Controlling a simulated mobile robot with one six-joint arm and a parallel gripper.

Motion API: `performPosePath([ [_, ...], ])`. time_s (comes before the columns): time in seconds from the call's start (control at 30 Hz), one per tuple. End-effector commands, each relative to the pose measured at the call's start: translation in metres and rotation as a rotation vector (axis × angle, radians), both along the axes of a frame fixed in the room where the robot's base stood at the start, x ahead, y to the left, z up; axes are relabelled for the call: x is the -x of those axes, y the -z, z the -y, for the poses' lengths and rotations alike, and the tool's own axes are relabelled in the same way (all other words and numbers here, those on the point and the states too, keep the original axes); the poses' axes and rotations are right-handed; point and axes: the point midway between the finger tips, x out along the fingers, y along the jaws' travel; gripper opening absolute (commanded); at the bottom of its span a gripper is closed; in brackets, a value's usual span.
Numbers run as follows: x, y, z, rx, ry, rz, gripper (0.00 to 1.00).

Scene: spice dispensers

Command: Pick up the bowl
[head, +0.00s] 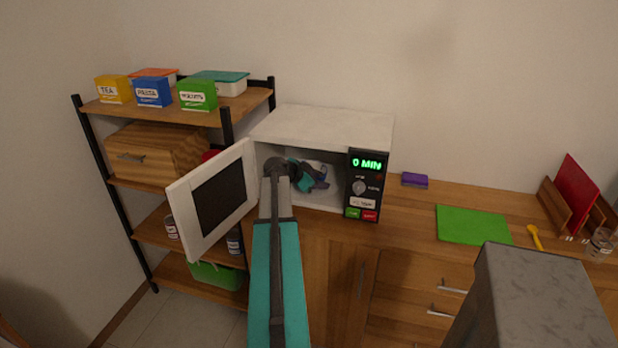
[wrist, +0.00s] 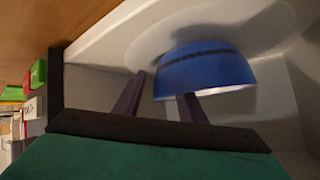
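The blue bowl (wrist: 208,72) with a dark band stands on the round white plate (wrist: 150,42) inside the microwave (head: 322,125). In the wrist view the picture is turned, with the bowl's pale rim facing down. My gripper (wrist: 161,84) is open, its two dark fingers apart at the bowl's near side. One finger lies outside the bowl's wall; the other reaches the rim, and its tip seems hidden inside the bowl. In the head view my gripper (head: 310,177) is inside the microwave and largely covers the bowl.
The microwave door (head: 215,200) hangs open to the left of my arm. The control panel (head: 366,186) borders the opening on the right. The shelf rack (head: 180,108) stands further left. A green board (head: 472,225) and a purple block (head: 415,180) lie on the counter.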

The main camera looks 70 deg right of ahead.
Motion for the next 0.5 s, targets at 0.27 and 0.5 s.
performPosePath([
  [0.27,0.0004,0.0002,-0.0002,0.0,0.0,0.0,0.37],
  [0.5,0.0007,0.0002,-0.0002,0.0,0.001,0.0,0.32],
])
